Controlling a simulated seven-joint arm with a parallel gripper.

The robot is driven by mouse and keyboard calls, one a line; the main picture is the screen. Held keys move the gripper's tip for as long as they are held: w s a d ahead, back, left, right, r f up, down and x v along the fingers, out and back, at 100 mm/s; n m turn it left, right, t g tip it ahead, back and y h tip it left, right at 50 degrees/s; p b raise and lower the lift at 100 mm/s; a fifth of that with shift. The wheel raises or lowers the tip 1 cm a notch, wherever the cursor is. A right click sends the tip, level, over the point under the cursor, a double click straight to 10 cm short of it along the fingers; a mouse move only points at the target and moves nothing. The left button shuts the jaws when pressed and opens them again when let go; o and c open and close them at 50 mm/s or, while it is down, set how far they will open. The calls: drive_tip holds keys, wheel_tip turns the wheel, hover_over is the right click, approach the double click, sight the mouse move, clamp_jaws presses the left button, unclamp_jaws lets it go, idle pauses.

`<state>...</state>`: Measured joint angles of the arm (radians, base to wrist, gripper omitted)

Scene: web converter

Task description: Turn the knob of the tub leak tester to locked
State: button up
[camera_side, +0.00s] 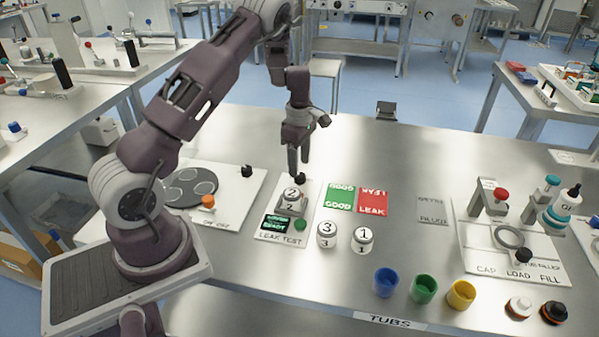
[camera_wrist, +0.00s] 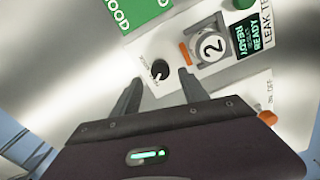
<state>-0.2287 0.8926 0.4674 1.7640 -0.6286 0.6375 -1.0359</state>
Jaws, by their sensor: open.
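The leak tester (camera_side: 268,232) is a white panel marked LEAK TEST, with a small display reading READY. Its black knob (camera_side: 300,178) is at the far end of the panel. In the wrist view the knob (camera_wrist: 160,70) has a pale pointer line and small lettering beside it that I cannot read surely. A white tub marked 2 (camera_side: 291,197) sits in the tester's nest. My gripper (camera_side: 298,172) points down above the knob. In the wrist view my gripper (camera_wrist: 160,77) is open, with one finger to each side of the knob and nothing held.
Tubs 3 (camera_side: 327,235) and 1 (camera_side: 363,240) stand right of the tester. A green GOOD mat (camera_side: 339,197) and red LEAK mat (camera_side: 373,201) lie beside it. A panel with an orange knob (camera_side: 208,202) is left. Coloured cups stand at the front.

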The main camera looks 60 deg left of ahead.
sight(300, 178)
wheel_tip(300, 178, down, 4)
drive_tip(key=shift+r, duration=0.1)
clamp_jaws()
